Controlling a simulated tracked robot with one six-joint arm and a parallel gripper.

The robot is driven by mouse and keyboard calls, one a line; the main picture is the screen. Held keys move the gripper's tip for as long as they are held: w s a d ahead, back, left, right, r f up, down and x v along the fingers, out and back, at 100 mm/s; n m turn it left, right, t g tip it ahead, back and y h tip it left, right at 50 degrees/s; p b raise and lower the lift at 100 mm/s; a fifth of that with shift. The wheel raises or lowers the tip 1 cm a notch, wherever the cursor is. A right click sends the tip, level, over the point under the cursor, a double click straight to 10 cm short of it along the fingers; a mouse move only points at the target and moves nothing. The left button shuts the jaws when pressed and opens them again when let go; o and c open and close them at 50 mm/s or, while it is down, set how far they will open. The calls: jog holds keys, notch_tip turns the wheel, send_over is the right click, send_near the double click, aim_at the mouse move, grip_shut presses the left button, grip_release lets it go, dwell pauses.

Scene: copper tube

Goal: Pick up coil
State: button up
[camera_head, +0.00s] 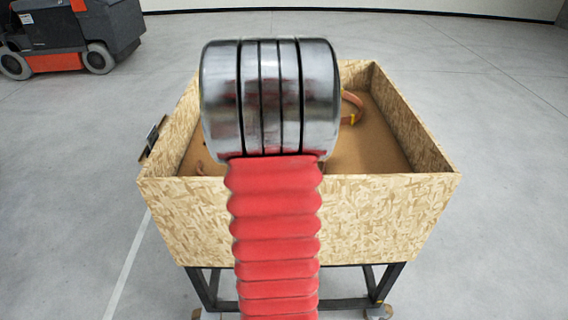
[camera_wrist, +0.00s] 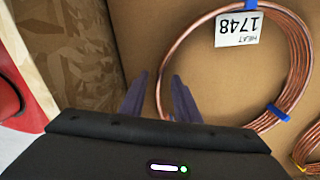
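A copper coil (camera_wrist: 163,88) with blue ties lies in the box in the wrist view, with a white tag (camera_wrist: 238,29) reading "HEAT 1748" upside down. Part of a coil (camera_head: 347,106) with a yellow tie shows in the head view, mostly hidden behind my arm. My gripper (camera_wrist: 160,98) shows two dark fingers spread apart at the coil's left edge. I cannot tell how high the fingers are above the coil. In the head view my arm hides the gripper.
The chipboard box (camera_head: 330,220) has tall walls and stands on a dark wheeled frame (camera_head: 350,304). Its wall (camera_wrist: 75,50) is close to the left finger. Another coil with a yellow tie (camera_wrist: 308,150) is at the lower right. A forklift (camera_head: 75,35) stands far left on open floor.

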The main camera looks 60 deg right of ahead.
notch_tip(320, 180, down, 2)
jog(key=shift+f, duration=0.15)
dwell(0.5)
grip_shut()
dwell(1.2)
